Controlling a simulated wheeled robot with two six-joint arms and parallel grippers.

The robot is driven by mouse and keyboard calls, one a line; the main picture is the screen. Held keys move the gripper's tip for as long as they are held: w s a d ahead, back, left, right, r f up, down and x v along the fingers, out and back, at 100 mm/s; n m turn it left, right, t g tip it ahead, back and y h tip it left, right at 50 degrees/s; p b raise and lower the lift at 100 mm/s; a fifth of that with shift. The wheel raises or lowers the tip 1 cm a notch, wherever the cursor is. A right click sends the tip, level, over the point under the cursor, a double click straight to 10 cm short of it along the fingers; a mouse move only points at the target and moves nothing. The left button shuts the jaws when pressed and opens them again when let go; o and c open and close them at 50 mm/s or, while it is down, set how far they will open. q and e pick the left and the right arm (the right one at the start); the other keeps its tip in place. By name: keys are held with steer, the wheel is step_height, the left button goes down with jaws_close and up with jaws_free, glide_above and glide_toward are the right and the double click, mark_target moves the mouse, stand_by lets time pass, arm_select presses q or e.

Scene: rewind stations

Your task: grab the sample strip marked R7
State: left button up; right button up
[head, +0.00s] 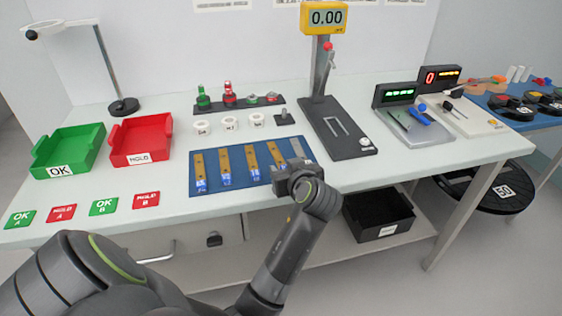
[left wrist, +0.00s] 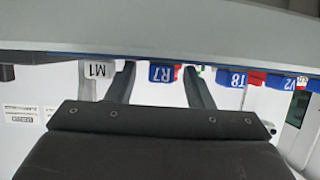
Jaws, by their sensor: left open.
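Several sample strips lie side by side on a blue mat (head: 240,187) on the table. In the left wrist view the blue tag marked R7 (left wrist: 163,73) appears upside down between my two finger tips. A grey-white M1 tag (left wrist: 98,70) is to its left, and a blue T8 tag (left wrist: 231,77) and V2 tag (left wrist: 281,81) are to its right. My left gripper (head: 294,170) is open and empty at the mat's near right part, with its fingers on either side of the R7 tag. In the head view the gripper covers the near ends of the rightmost strips. My right gripper is not in view.
Green OK bin (head: 69,148) and red HOLD bin (head: 142,138) stand to the left. A black press stand (head: 337,125) with a yellow display is behind the gripper on the right. White rolls (head: 229,123) sit behind the mat. A black bin (head: 378,214) is below the table.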

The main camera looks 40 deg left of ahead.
arm_select(q)
steer(key=shift+s+d+r, duration=0.15)
jaws_close()
